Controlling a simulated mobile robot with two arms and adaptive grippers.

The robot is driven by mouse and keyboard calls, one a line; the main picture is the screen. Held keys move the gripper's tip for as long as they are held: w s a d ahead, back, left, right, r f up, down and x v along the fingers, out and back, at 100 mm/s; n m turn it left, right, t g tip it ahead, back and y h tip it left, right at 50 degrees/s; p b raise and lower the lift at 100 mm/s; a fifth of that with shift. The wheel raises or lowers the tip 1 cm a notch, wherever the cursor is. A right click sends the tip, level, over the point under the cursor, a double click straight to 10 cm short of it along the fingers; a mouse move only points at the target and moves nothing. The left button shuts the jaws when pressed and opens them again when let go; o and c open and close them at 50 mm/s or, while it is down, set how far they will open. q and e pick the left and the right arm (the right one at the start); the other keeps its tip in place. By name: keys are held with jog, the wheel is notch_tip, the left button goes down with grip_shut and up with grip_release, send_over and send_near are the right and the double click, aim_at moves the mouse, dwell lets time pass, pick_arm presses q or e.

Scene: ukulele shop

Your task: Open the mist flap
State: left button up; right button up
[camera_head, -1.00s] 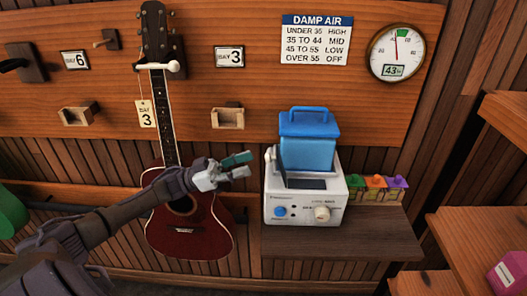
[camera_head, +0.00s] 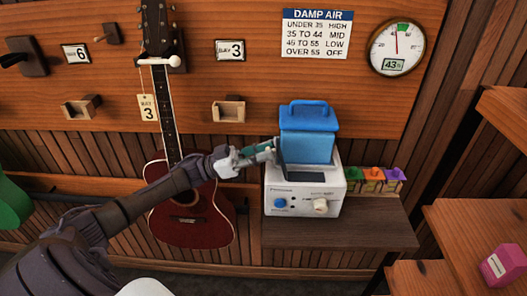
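The humidifier (camera_head: 328,186) is a white box with a blue knob, a pale knob and a blue water tank (camera_head: 306,140) on top. A thin dark flap (camera_head: 281,158) stands tilted at its upper left, beside a dark panel on the top. I take it for the mist flap. My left gripper (camera_head: 270,150), with grey and teal fingers, is at the flap's left side. Its fingertips overlap the flap's edge in the picture; I cannot tell whether they touch or grip it. My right gripper is out of view.
The humidifier stands on a dark wooden table (camera_head: 350,237). A red guitar (camera_head: 190,228) hangs behind my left arm. A pink box (camera_head: 501,267) lies on the right shelf.

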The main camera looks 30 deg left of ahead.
pick_arm(q)
grip_shut()
jog(key=p, duration=0.1)
jog(key=r+p, duration=0.1)
jog(key=p, duration=0.1)
jog(key=shift+w+d+r+g+y, duration=0.25)
jog(key=shift+d+g+y, duration=0.1)
jog(key=shift+g+y, duration=0.05)
jog(key=shift+w+d+g+y+p, duration=0.2)
jog(key=shift+d+g+y+p, duration=0.15)
jog(key=shift+p, duration=0.2)
jog(key=shift+f, duration=0.2)
jog(key=o, duration=0.9)
grip_release()
jog(key=shift+y, duration=0.25)
jog(key=v, duration=1.2)
jog(key=shift+f, duration=0.1)
